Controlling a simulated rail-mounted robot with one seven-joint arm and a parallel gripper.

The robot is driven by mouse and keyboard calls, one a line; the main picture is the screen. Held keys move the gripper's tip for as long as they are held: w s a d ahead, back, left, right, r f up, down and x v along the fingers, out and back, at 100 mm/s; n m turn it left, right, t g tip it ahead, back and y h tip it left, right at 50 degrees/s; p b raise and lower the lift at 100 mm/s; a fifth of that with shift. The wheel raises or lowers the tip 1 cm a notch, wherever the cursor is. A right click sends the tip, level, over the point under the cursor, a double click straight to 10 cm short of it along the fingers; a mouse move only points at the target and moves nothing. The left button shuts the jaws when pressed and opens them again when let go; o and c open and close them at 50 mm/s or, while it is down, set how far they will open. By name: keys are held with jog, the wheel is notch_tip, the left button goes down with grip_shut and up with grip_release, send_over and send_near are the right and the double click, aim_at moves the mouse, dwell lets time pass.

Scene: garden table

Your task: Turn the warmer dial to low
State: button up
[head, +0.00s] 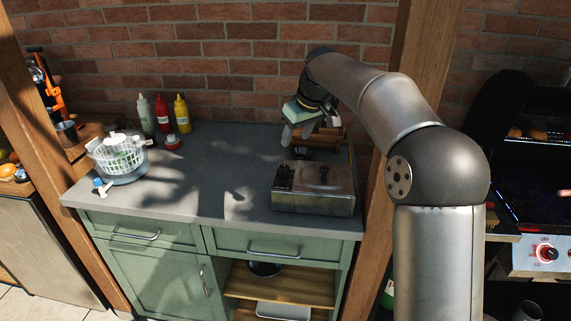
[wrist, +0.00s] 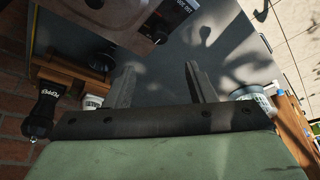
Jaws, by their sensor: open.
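The warmer (head: 330,199) is a metal box with a lid and a dark lid handle, standing near the right front of the grey counter. Its dark control panel (head: 284,179) is at its left end; the dial setting is too small to read there. In the wrist view part of the warmer (wrist: 118,24) shows at the upper left, with a black labelled panel (wrist: 178,14) whose lettering and dial position I cannot make out surely. My gripper (head: 288,137) hangs above and behind the warmer, apart from it. In the wrist view its two fingers (wrist: 158,70) are spread and empty.
A wooden rack (head: 330,134) stands behind the warmer, close to my gripper. Sauce bottles (head: 162,114), a red-topped jar (head: 173,143) and a white basket (head: 118,153) are on the left. A wooden post (head: 371,215) rises at the right. The counter's middle is clear.

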aim_at(284, 167)
jog(key=p+x, duration=0.1)
jog(key=x, duration=1.1)
jog(key=shift+f, duration=0.35)
jog(key=c, duration=1)
